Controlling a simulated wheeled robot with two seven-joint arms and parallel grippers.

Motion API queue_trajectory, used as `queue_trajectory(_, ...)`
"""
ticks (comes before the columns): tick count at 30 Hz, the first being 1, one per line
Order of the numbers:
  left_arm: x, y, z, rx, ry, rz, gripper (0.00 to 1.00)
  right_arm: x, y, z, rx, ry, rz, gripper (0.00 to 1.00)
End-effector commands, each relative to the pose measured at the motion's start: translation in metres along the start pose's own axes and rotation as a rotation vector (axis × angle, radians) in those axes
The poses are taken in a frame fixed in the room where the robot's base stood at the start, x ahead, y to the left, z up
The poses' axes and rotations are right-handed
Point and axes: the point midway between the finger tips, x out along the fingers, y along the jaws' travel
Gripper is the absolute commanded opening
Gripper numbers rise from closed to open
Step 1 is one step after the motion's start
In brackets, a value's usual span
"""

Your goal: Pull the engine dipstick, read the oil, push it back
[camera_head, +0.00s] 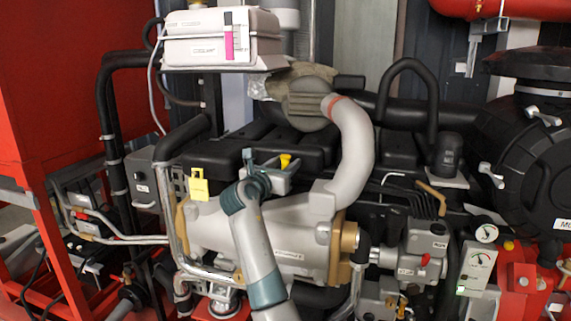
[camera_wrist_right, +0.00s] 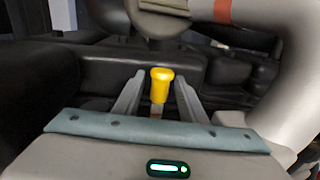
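The dipstick's yellow handle (camera_head: 285,160) stands upright on the engine's dark top, left of the curved grey pipe. It also shows in the right wrist view (camera_wrist_right: 161,84), ahead of the palm. My right gripper (camera_head: 279,166) is at this handle, with its arm rising from the bottom of the head view. In the wrist view the two fingers of my right gripper (camera_wrist_right: 158,80) stand apart, one on each side of the handle, with a visible gap. My left gripper is not in view.
The curved grey pipe (camera_head: 354,145) is close on the right of my gripper. A yellow tag (camera_head: 199,186) hangs to the left. A white control box (camera_head: 222,48) is above at the back. The large grey cylinder (camera_head: 300,232) lies below, beside my forearm.

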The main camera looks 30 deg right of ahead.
Motion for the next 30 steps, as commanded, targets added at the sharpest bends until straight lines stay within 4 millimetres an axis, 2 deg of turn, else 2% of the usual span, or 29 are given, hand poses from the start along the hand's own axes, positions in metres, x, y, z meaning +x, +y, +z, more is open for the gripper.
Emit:
queue_trajectory(4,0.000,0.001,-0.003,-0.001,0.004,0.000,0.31,0.000,0.000,0.000,0.000,0.000,0.000,0.38)
queue_trajectory(9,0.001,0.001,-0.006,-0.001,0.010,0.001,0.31,0.000,0.000,0.000,0.000,0.000,0.000,0.00)
queue_trajectory(14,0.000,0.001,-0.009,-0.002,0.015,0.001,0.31,0.000,0.000,-0.002,-0.001,0.000,-0.001,0.00)
queue_trajectory(19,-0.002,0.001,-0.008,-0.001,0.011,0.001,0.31,0.000,0.000,-0.025,-0.006,0.002,-0.001,0.00)
queue_trajectory(23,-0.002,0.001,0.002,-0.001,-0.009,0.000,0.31,0.000,-0.001,-0.043,-0.003,0.001,-0.001,0.00)
queue_trajectory(30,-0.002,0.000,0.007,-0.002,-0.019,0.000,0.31,0.000,0.000,-0.048,-0.001,0.004,-0.001,0.00)
